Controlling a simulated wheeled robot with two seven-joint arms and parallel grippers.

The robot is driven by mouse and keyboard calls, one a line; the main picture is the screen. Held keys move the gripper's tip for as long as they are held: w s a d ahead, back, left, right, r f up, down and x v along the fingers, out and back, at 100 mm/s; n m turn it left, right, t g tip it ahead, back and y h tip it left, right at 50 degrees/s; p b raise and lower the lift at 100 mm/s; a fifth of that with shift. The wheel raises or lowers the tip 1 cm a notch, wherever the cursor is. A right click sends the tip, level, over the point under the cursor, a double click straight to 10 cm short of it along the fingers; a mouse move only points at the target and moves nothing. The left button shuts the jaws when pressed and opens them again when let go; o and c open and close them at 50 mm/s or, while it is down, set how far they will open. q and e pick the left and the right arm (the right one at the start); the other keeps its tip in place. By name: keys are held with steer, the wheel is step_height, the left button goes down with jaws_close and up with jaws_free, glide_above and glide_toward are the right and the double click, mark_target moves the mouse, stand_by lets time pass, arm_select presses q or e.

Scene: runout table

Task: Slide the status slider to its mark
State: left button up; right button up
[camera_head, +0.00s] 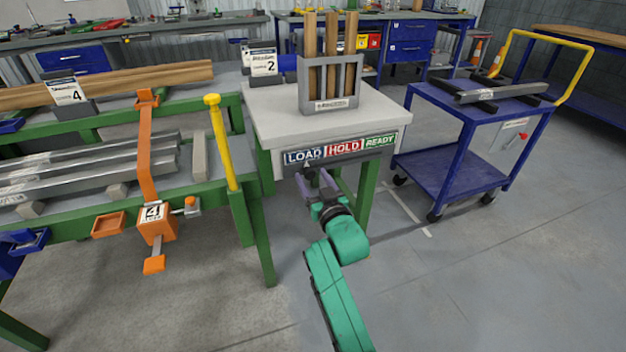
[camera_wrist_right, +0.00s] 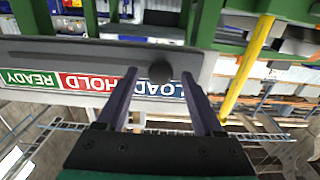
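The status strip with LOAD (camera_head: 304,155), HOLD (camera_head: 344,148) and READY (camera_head: 380,141) panels runs along the front edge of the grey table. A dark rail lies under it. The slider's dark round knob (camera_wrist_right: 161,72) shows in the right wrist view at the LOAD panel. My right gripper (camera_head: 316,176) is in front of the LOAD end. In the wrist view its two purple fingers (camera_wrist_right: 159,82) stand apart on either side of the knob, with gaps visible. The gripper hides much of the knob in the head view. My left gripper is not in view.
The grey table (camera_head: 385,108) carries a grey rack (camera_head: 325,105) with wooden bars. A green bench with metal bars, a yellow post (camera_head: 221,140) and an orange clamp (camera_head: 155,215) stands left. A blue cart (camera_head: 450,165) stands right. The floor in front is clear.

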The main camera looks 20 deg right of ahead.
jaws_close()
stand_by(1.3)
